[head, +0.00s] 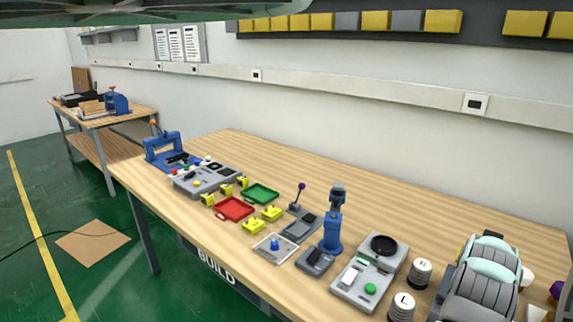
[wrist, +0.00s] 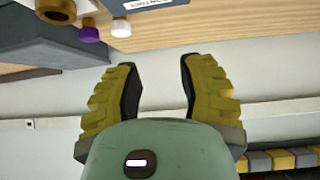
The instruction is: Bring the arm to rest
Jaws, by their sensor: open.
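In the wrist view my gripper (wrist: 157,75) shows two ridged yellow fingers with dark inner pads. They stand wide apart with nothing between them, and the wall is behind the gap. The fingers do not touch anything that I can see. I cannot make out the gripper in the head view; a green part of my own body crosses the top of that picture.
The wrist view shows purple (wrist: 90,33) and white (wrist: 120,27) caps by the bench edge. The bench's rear strip is clear.

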